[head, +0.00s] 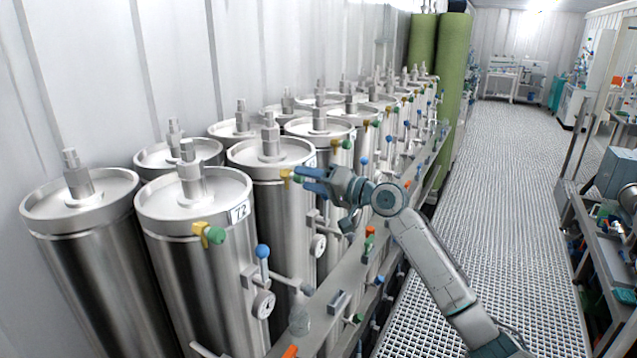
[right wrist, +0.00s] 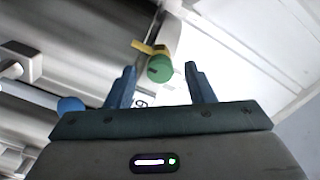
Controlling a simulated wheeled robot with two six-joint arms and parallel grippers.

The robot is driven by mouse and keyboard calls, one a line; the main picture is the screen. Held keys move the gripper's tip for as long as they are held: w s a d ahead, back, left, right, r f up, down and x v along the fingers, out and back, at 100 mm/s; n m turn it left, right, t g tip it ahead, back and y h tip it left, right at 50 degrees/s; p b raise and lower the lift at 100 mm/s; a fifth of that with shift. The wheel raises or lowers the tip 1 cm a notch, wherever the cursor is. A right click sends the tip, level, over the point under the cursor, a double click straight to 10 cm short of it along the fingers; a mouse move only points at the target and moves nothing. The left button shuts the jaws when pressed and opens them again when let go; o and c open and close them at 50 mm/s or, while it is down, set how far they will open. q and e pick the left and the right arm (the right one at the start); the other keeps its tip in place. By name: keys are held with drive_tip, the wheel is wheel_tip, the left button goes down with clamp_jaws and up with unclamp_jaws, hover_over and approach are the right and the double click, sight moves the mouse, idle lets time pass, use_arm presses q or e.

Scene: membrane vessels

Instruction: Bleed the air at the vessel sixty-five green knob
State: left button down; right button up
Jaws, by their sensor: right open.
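My right gripper (head: 303,179) is open beside the second front-row vessel (head: 272,210), just behind the one labelled 72. Its blue fingers point left at that vessel's yellow bleed valve (head: 287,175). The knob there is mostly hidden by the fingers in the head view. In the right wrist view, the green knob (right wrist: 160,68) on its yellow stem (right wrist: 147,47) shows between and beyond the two fingertips of the open gripper (right wrist: 159,72). I cannot see the jaws touching it. The vessel's number label is too hidden to read. My left gripper is not in view.
The nearer vessel labelled 72 (head: 160,240) has its own green knob (head: 215,235) and a blue-handled valve (head: 262,252). Pressure gauges and a metal rail (head: 330,290) run below the valves. More vessels stand behind. The grated aisle (head: 520,180) at right is clear.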

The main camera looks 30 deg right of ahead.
drive_tip(key=shift+s+d+f+b, duration=0.2)
drive_tip(key=shift+s+d+b, duration=0.2)
drive_tip(key=shift+s, duration=0.15)
drive_tip(key=b+v, duration=0.5)
drive_tip(key=v, duration=0.4)
drive_tip(key=shift+s, duration=0.2)
drive_tip(key=shift+r, duration=0.2)
